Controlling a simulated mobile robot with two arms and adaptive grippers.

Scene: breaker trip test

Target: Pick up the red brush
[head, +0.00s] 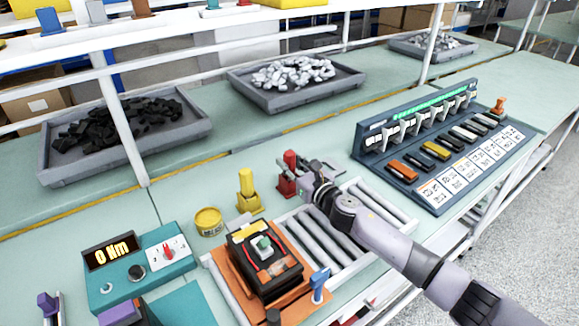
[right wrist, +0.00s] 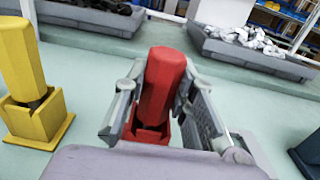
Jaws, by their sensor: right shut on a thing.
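The red brush (head: 290,160) stands upright in its red holder (head: 286,187) on the green bench, beyond the rollers. In the right wrist view the red brush (right wrist: 163,85) is between the two fingers of my right gripper (right wrist: 157,105), with the red holder (right wrist: 150,133) around its lower end. My right gripper (head: 303,172) is shut on the brush from the right in the head view. The brush's lower end is hidden in the holder. My left gripper is not in view.
A yellow brush (head: 246,184) stands in its holder left of the red one, near a yellow tin (head: 208,221). A black breaker (head: 264,262) sits on an orange plate by the rollers (head: 325,240). A blue rack (head: 440,150) stands right. Trays (head: 296,98) of parts lie behind.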

